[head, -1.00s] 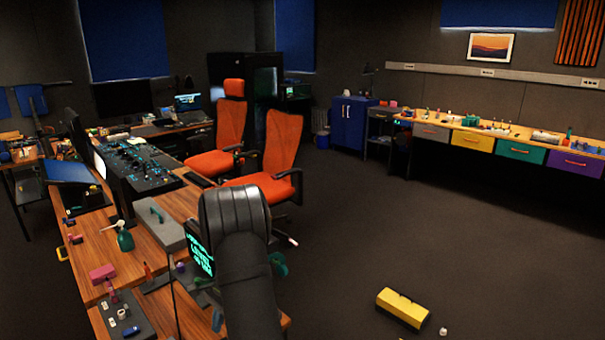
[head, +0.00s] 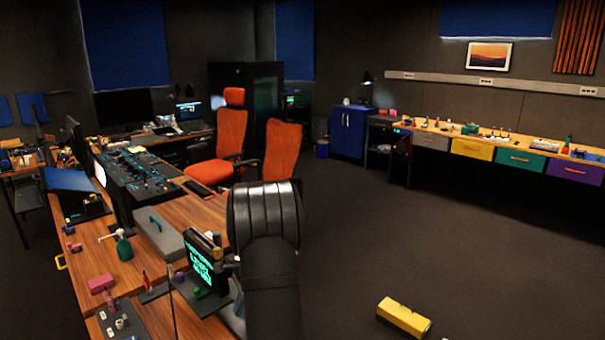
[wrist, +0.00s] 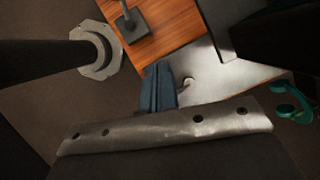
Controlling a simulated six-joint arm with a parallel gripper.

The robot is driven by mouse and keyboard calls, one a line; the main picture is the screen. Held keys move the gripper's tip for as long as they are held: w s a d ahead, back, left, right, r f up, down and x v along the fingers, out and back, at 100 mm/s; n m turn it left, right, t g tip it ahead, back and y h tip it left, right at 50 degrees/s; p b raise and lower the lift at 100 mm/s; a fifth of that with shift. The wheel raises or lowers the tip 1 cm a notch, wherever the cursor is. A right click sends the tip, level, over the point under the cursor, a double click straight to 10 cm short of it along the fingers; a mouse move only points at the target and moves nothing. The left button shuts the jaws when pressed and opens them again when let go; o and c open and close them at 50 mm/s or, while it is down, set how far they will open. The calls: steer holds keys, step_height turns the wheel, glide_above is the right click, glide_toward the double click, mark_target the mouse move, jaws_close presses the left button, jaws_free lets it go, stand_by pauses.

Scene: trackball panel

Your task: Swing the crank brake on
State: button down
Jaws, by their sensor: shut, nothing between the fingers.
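In the wrist view, my gripper (wrist: 160,88) shows as blue-grey fingers that look closed together, with nothing seen between them. It is over a pale grey metal surface beside a wooden desk edge. A teal part with rounded ends (wrist: 290,106), possibly the crank or its brake, lies to the right, apart from the fingers. I cannot tell which part is the brake or how it is set. In the head view, my arm hides the gripper and the teal part. A lit green-text screen (head: 200,265) stands left of my arm, with a purple ball (head: 179,277) beside it.
The wooden desk (head: 100,260) holds a green spray bottle (head: 123,246), a pink block (head: 101,283) and a grey case (head: 161,236). Orange chairs (head: 280,150) stand behind my arm. A yellow box (head: 404,317) lies on open floor at right.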

steer(key=shift+r, duration=0.2)
steer(key=c, duration=2.2)
jaws_free()
steer(key=c, duration=1.3)
jaws_free()
steer(key=shift+d, duration=0.1)
steer(key=s+d+f+m+y, duration=0.2)
steer(key=s+d+m+y, duration=0.3)
steer(key=s+d+y, duration=0.35)
steer(key=shift+t+y, duration=0.3)
steer(key=shift+y, duration=0.25)
steer(key=x, duration=1.9)
steer(key=shift+a+r, duration=0.2)
steer(key=shift+a, duration=0.05)
